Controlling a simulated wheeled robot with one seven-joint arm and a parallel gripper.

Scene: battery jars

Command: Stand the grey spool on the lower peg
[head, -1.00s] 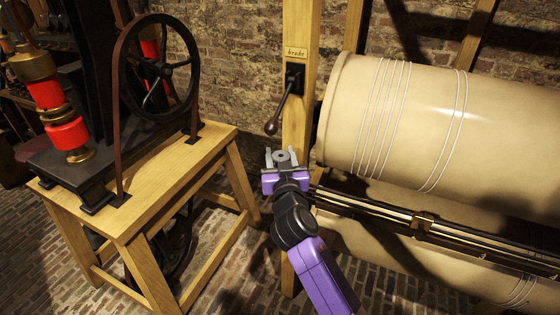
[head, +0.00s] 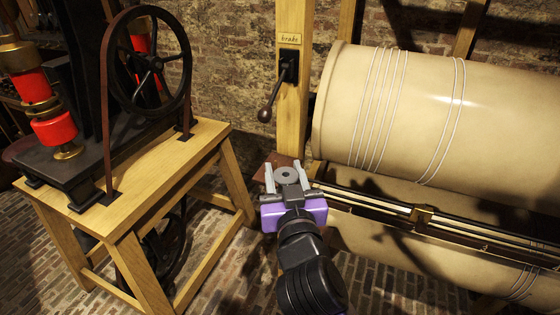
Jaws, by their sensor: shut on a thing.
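My gripper (head: 287,170) is shut on the grey spool (head: 287,175), seen from above with its round top and centre hole between the two pale fingers. The spool is in front of the foot of the wooden post, left of the big cream drum. A dark reddish-brown flat piece (head: 265,171) shows just behind the fingers; whether the spool touches it I cannot tell. I cannot make out the lower peg; it may be hidden behind the gripper.
The wooden post (head: 292,105) carries a brake label (head: 289,39) and a black lever (head: 276,90) above the gripper. The cream drum (head: 440,120) and a long rail (head: 470,232) lie to the right. A wooden bench (head: 150,180) with a black wheel stands left.

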